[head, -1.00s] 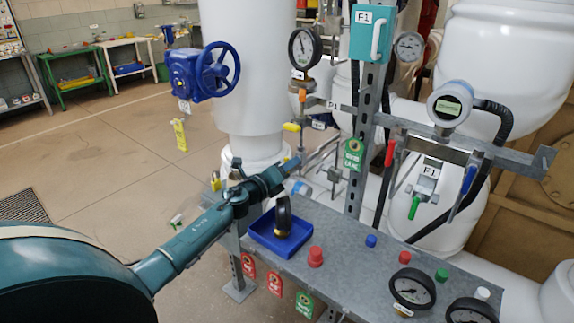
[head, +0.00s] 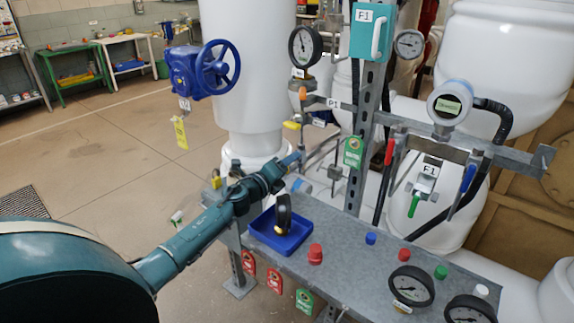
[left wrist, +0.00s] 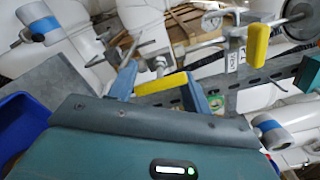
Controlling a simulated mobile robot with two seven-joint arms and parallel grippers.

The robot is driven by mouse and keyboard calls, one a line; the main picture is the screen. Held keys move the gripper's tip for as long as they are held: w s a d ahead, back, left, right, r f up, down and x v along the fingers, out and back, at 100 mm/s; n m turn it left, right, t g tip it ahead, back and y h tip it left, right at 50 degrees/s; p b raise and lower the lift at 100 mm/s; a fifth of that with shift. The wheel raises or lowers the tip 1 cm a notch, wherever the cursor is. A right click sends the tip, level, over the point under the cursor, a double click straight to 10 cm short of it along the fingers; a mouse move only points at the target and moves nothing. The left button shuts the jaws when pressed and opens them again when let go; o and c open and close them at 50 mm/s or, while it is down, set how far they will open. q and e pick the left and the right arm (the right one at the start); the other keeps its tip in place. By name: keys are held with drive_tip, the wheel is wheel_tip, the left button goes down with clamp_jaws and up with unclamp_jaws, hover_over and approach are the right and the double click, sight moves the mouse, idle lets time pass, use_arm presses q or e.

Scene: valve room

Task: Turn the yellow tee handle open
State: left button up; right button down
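A yellow bar-shaped handle (left wrist: 163,83) lies crosswise between the fingers of my left gripper in the left wrist view, with metal fittings behind it. My left gripper (left wrist: 160,88) has its two blue-grey fingers spread, one at each end of the bar. I see no clear grip on it. In the head view the left gripper (head: 293,159) reaches in above the blue tray, and its fingertips are small and partly merged with the pipework. A second yellow handle (left wrist: 256,45) stands at the upper right in the wrist view. In the head view a yellow handle (head: 291,126) shows just above the gripper; I cannot tell which one it is.
A grey metal bench (head: 345,247) carries a blue tray (head: 262,240), coloured buttons and gauges. A steel post (head: 368,130) and a crossbar stand close right of the gripper. A blue handwheel valve (head: 205,70) is at the back left. Open floor lies left.

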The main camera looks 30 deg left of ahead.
use_arm(q)
drive_tip(key=o, duration=0.3)
use_arm(e)
drive_tip(key=shift+w+r, duration=0.1)
drive_tip(key=shift+r, duration=0.1)
use_arm(q)
drive_tip(key=s+a, duration=0.1)
drive_tip(key=s, duration=1.2)
drive_tip(key=shift+b, duration=0.3)
use_arm(e)
drive_tip(key=shift+a+f, duration=0.15)
use_arm(q)
drive_tip(key=shift+f, duration=0.1)
use_arm(e)
drive_tip(key=shift+f, duration=0.1)
